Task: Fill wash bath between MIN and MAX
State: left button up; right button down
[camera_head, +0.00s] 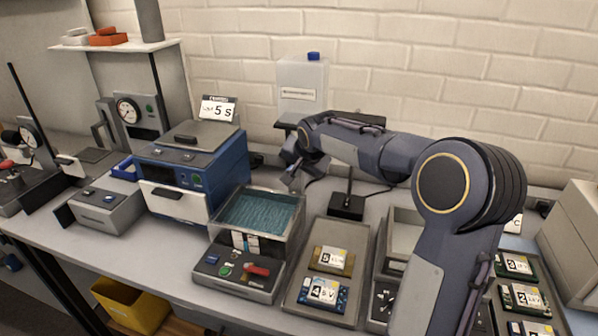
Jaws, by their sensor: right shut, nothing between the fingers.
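The wash bath (258,213) is a clear-walled tank holding blue-green liquid in the middle of the bench. A white label (245,243) is on its front; I cannot read MIN or MAX marks or judge the level against them. Its control panel (237,272) in front has a green button and a red lever (257,270). A translucent container (302,84) with a blue cap stands on a raised support behind the bath. My right gripper (291,180) is shut and empty, above and behind the bath, in front of the container's support. My left gripper is out of view.
A blue machine (190,165) with a "5 s" sign (218,109) stands left of the bath. A tray (312,305) with labelled boards lies right of it. More boards (520,297) lie at far right. My right arm hides part of the bench.

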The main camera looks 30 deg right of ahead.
jog(key=w+a+m+g+h+b, duration=0.1)
jog(key=m, duration=0.2)
jog(key=w+a+m+g+h+b, duration=0.1)
jog(key=w+m+h, duration=0.1)
jog(key=w+a+m+g+h+b, duration=0.1)
jog(key=w+m, duration=0.1)
jog(key=m, duration=0.1)
jog(key=shift+a+m+h, duration=0.15)
jog(key=shift+m+h, duration=0.15)
jog(key=shift+s, duration=0.1)
jog(key=shift+d, duration=0.2)
jog(key=shift+s+d+b, duration=0.15)
jog(key=shift+d+b, duration=0.3)
jog(key=shift+d, duration=0.25)
